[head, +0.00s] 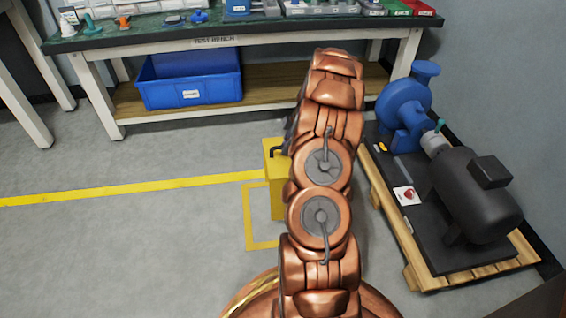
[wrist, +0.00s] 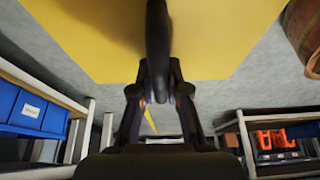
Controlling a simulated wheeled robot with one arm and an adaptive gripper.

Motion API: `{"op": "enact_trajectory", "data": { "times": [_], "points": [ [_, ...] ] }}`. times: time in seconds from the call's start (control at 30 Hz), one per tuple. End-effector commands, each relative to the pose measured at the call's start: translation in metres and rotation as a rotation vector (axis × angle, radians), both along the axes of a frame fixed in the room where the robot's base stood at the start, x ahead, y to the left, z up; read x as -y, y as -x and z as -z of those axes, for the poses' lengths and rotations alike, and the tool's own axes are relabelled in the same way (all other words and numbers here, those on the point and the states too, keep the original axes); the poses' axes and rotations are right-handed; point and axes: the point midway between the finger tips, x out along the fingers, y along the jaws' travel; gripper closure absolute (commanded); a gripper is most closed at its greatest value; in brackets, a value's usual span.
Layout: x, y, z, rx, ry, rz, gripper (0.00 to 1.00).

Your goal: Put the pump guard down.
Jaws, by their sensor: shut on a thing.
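The pump guard (head: 276,190) is a yellow box with a black handle, partly hidden behind my copper arm in the head view. In the wrist view, the guard's yellow face (wrist: 95,40) fills the top. My gripper (wrist: 160,95) is shut on the guard's black handle (wrist: 158,45). The guard appears upright beside a yellow square outline (head: 248,243) on the floor, overlapping it in the picture. I cannot tell whether its bottom touches the floor. The fingers are hidden by my arm in the head view.
A blue pump (head: 400,112) with a dark motor (head: 468,195) stands on a wooden pallet (head: 412,270) at the right. A test bench (head: 215,42) stands behind, with a blue bin (head: 190,92) on its lower shelf. Grey floor is clear left, crossed by a yellow line (head: 120,190).

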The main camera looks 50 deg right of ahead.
Motion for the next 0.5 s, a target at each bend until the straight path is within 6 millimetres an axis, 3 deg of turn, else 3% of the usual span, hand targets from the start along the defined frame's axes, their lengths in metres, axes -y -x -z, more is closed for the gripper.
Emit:
{"op": "enact_trajectory", "data": {
  "times": [0.2,0.5],
  "points": [
    [-0.017,0.006,0.001,0.001,0.0,0.006,1.0],
    [-0.027,0.006,0.002,0.002,0.001,0.003,1.0]
  ]
}}
